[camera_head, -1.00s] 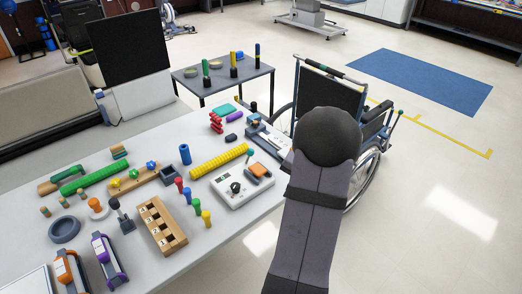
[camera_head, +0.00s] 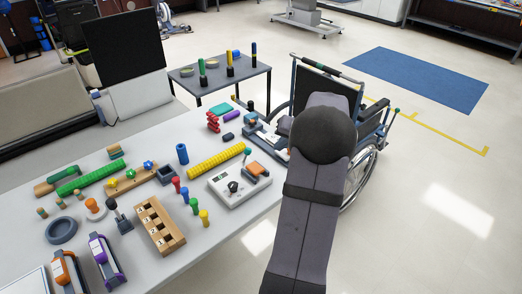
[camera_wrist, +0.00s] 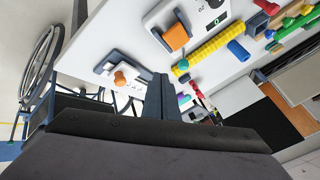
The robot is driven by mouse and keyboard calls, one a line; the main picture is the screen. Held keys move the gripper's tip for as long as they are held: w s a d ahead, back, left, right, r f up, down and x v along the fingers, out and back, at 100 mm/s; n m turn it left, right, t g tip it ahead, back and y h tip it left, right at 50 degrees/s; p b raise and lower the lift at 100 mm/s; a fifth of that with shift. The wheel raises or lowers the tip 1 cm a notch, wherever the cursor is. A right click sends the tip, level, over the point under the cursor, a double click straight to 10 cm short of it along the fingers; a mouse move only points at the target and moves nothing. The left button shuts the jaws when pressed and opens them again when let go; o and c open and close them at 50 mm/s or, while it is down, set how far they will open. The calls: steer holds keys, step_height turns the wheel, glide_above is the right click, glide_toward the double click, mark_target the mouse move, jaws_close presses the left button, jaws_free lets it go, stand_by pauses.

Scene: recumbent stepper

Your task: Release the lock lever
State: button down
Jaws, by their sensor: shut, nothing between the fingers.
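No part is marked clearly as the lock lever, and I cannot tell which one it is. A lever with a green knob (camera_head: 397,110) stands up at the wheelchair's right side. A blue-grey bracket fixture (camera_head: 254,132) with a white plate sits at the table's right edge; a black knob (camera_head: 250,105) shows behind it. In the wrist view a blue-grey bracket (camera_wrist: 103,68) has an orange knob (camera_wrist: 120,79) beside it. My gripper (camera_wrist: 160,80) is shut and empty, its fingers overlapping the view near this bracket. The head view shows only my arm; the gripper is hidden there.
The wheelchair (camera_head: 325,82) stands beyond the table's right end, partly behind my arm. The white table (camera_head: 190,255) holds a switch box (camera_head: 226,190), a yellow ribbed bar (camera_head: 218,160), a wooden block (camera_head: 158,227) and several pegs. Open floor lies to the right.

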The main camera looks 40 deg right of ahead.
mark_target(246, 156)
steer(key=shift+w+f, duration=0.1)
steer(key=shift+f, duration=0.05)
steer(key=p+x, duration=0.2)
steer(key=x, duration=0.7)
steer(key=shift+w+f, duration=0.15)
steer(key=shift+w+a+p, duration=0.55)
steer(key=shift+w+p, duration=0.1)
steer(key=shift+w, duration=0.2)
steer(key=shift+w+a+p, duration=0.55)
steer(key=shift+w+p, duration=0.1)
steer(key=shift+w, duration=0.2)
steer(key=shift+a+b, duration=0.1)
steer(key=shift+b, duration=0.5)
